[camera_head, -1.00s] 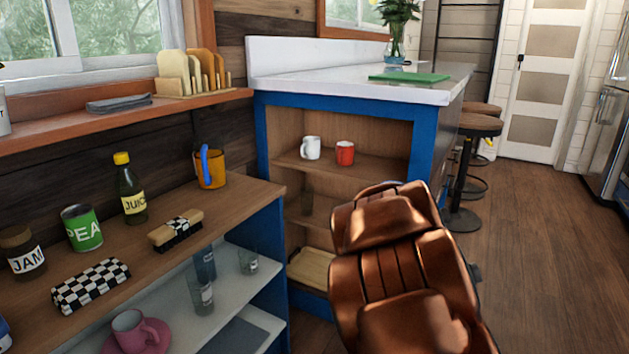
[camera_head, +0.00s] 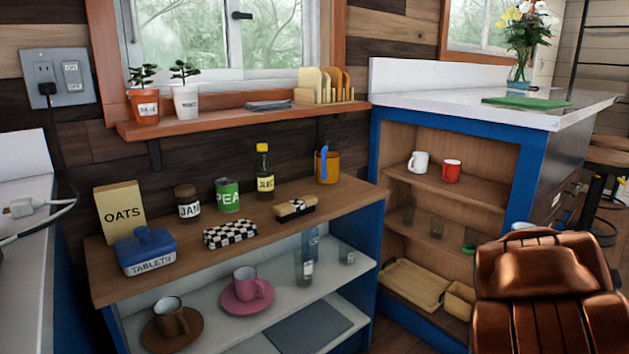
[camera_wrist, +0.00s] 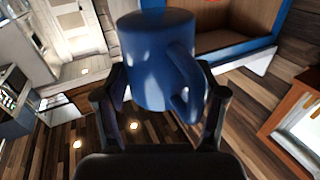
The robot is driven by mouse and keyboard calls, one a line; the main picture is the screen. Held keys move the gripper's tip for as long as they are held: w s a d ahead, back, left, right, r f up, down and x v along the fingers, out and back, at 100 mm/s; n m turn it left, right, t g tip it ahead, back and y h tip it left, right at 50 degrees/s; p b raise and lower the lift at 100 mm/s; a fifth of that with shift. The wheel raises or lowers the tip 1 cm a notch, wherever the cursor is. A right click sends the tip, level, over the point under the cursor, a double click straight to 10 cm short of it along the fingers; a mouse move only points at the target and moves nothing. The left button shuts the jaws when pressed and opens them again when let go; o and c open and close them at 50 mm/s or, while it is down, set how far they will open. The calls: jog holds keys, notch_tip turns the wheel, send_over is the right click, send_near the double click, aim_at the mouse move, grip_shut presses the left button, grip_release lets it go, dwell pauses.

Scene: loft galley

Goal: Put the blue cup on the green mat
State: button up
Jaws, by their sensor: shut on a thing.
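The blue cup (camera_wrist: 158,60) is between the fingers of my gripper (camera_wrist: 162,105) in the wrist view, with its handle toward the right. My gripper is shut on it and holds it clear of the floor. In the head view my copper-coloured arm is at the lower right and hides the gripper and most of the cup. A small light-blue edge shows just above the arm; I cannot tell what it is. The green mat (camera_head: 526,102) lies flat on the white counter (camera_head: 440,92) at the back right, and nothing stands on it.
A flower vase (camera_head: 520,68) stands behind the mat. Below the counter, blue-framed shelves hold a white mug (camera_head: 418,162) and a red mug (camera_head: 451,171). A wooden shelf unit (camera_head: 345,196) with jars and cups stands at the left. Stools (camera_head: 605,155) stand beyond the counter.

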jog(key=w+a+f+n+t+y, duration=0.1)
jog(key=w+a+n+y, duration=0.15)
jog(key=w+a, duration=0.65)
jog(key=w+a+f+n+t+y, duration=0.1)
jog(key=w+a+n+y, duration=0.2)
jog(key=a, duration=1.1)
jog(key=w+a+f+n+t+y, duration=0.15)
jog(key=w+a+y, duration=0.35)
jog(key=a, duration=0.7)
notch_tip(320, 180, up, 36)
jog(key=p, duration=3.6)
jog(key=shift+w+a+r+m+h+p, duration=0.15)
jog(key=shift+w+a+m+h+p, duration=0.15)
jog(key=shift+w+a+h+p, duration=0.1)
jog(key=shift+g, duration=0.25)
